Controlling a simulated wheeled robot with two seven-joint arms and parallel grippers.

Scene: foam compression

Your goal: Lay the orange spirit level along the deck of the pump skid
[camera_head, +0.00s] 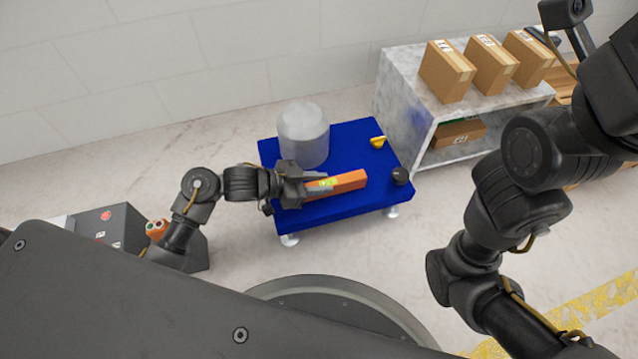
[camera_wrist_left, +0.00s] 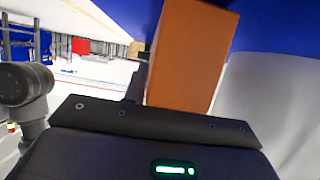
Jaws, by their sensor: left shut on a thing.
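The orange spirit level (camera_head: 350,181) has a yellow-green vial and lies over the front part of the blue deck of the pump skid (camera_head: 350,150). My left gripper (camera_head: 310,183) is shut on the left part of the spirit level, which points right and slightly away from me. I cannot tell whether the level touches the deck. In the left wrist view the orange level (camera_wrist_left: 190,55) rises from behind the gripper's dark body, with the blue deck (camera_wrist_left: 280,25) behind it; the fingertips are hidden there. My right arm shows on the right, but its gripper is out of the picture.
A grey cylinder (camera_head: 303,135) stands on the skid's back left. A yellow valve handle (camera_head: 378,142) and a dark round knob (camera_head: 400,176) sit at its right side. A grey shelf (camera_head: 395,95) with several cartons (camera_head: 447,72) stands behind right. A control box (camera_head: 115,225) is at the left.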

